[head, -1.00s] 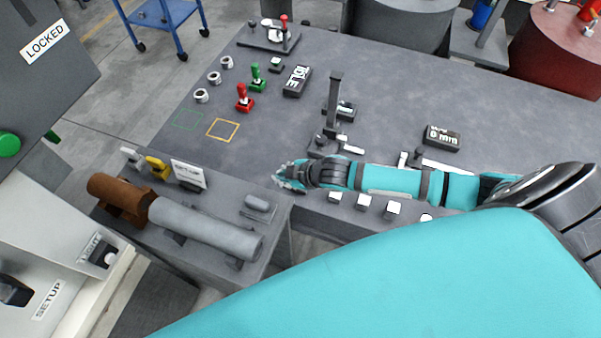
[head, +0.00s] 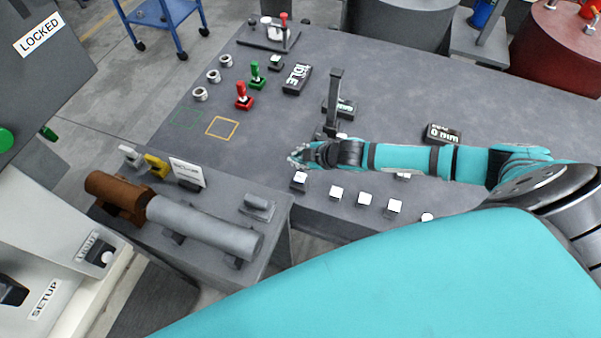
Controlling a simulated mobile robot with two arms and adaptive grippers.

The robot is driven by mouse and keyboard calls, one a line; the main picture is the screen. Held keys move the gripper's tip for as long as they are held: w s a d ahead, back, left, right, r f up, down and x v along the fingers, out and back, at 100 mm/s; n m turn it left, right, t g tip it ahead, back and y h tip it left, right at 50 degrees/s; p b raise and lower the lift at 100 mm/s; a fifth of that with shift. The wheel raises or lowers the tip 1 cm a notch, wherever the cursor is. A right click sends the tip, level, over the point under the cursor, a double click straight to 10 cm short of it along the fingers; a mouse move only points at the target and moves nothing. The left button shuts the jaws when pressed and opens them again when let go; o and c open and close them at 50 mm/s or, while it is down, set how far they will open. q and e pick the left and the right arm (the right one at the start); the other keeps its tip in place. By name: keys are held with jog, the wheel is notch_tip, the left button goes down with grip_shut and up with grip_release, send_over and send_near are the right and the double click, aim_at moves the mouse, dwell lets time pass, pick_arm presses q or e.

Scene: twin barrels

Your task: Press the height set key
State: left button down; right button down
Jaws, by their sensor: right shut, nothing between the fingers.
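Several white keys sit in a row along the near edge of the grey table. The leftmost key (head: 300,178) is followed rightward by a second key (head: 337,192), a third key (head: 365,199) and a fourth key (head: 394,206). No label I can read tells which one is the height set key. My right gripper (head: 294,160) is shut and empty. In the picture it is just beyond the leftmost key; I cannot tell its height above the table. My left gripper is out of view.
A dark upright post (head: 334,95) stands beyond my right forearm, with a small display (head: 346,107) beside it. Another display (head: 443,134) lies to the right. Red (head: 243,96) and green (head: 257,74) levers stand at the left. A low bench with a grey cylinder (head: 205,228) adjoins the table.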

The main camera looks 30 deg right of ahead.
jog(key=b, duration=0.6)
send_over(299, 179)
notch_tip(299, 179, down, 7)
jog(key=shift+f, duration=0.4)
dwell(0.7)
jog(key=shift+f+b, duration=0.35)
jog(key=shift+f, duration=0.05)
jog(key=shift+f+b, duration=0.35)
jog(key=shift+f, duration=0.3)
dwell(0.5)
jog(key=shift+r, duration=0.1)
jog(key=shift+r+p, duration=0.95)
jog(key=shift+p, duration=0.1)
